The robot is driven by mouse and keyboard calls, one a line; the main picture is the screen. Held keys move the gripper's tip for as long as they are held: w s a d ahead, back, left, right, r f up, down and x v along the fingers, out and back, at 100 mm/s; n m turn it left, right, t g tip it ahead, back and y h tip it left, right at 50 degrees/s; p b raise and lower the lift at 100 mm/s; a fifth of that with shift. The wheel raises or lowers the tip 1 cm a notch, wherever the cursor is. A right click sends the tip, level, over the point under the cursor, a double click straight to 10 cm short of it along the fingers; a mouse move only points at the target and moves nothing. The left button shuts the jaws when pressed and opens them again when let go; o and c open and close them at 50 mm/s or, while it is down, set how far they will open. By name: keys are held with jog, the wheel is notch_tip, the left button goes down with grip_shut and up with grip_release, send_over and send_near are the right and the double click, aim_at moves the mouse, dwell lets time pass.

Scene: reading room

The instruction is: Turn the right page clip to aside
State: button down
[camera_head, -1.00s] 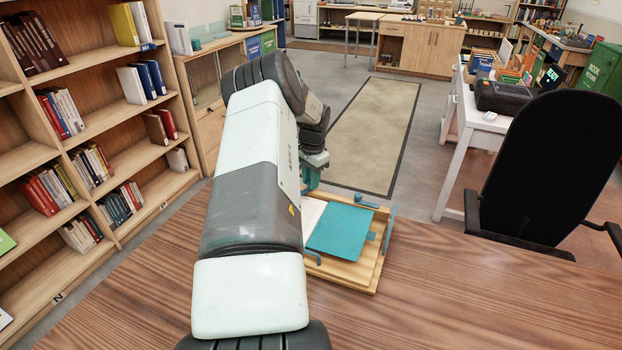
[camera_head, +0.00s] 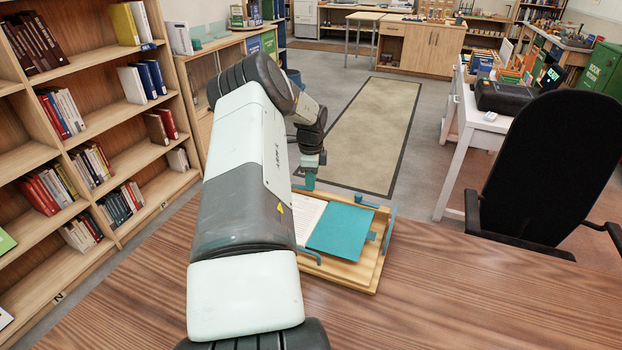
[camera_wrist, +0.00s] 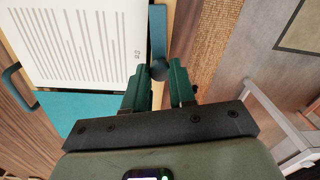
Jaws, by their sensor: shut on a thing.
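An open book lies on a wooden book stand (camera_head: 358,280). Its white printed page (camera_head: 307,222) is on the left and a teal cover or board (camera_head: 340,232) on the right. In the wrist view the page (camera_wrist: 85,40) is upper left. A blue clip (camera_wrist: 157,30) runs along the page's edge there, with a rounded end between the fingers. My gripper (camera_wrist: 158,82) is shut on this clip at that end. In the head view my gripper (camera_head: 310,184) is at the stand's far left corner; the held clip is too small to make out there.
Another blue bar (camera_head: 308,256) lies at the stand's near left edge, and a blue upright (camera_head: 388,230) stands at its right. The wooden table (camera_head: 470,300) is clear to the right of the stand. A black chair (camera_head: 545,170) stands beyond it.

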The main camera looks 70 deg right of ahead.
jog(key=shift+m, duration=0.6)
jog(key=c, duration=0.9)
grip_release()
jog(key=shift+c, duration=0.2)
jog(key=shift+r, duration=0.1)
notch_tip(320, 180, up, 11)
jog(key=shift+a, duration=0.25)
jog(key=shift+f, duration=0.2)
